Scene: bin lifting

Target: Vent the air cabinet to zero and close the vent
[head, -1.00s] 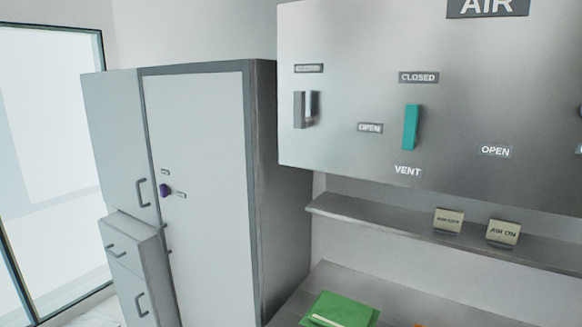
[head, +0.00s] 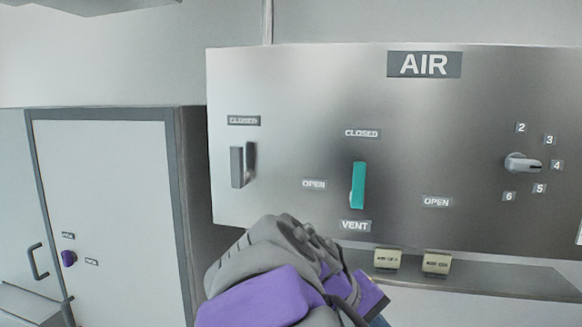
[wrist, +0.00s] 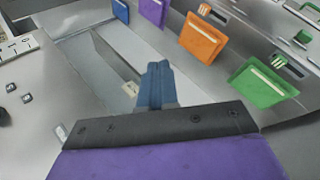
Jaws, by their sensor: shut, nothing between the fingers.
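The metal air cabinet (head: 300,90) carries an AIR label and fills the middle and right of the head view. Its teal vent handle (head: 358,186) stands upright between the CLOSED label (head: 361,133) and the VENT label (head: 355,226). OPEN labels sit to its left and right. A grey handle (head: 237,167) is upright under another CLOSED label. A dial (head: 523,163) points right, towards 4. My gripper is shut and empty in the wrist view (wrist: 157,82). My arm rises below the vent handle in the head view, apart from it. No pressure gauge shows.
Two small tags (head: 388,259) (head: 437,263) sit on the shelf (head: 500,282) under the cabinet. A grey locker (head: 105,190) stands at left. Orange (wrist: 203,37) and green (wrist: 264,85) pouches, with purple and blue ones, show in the wrist view.

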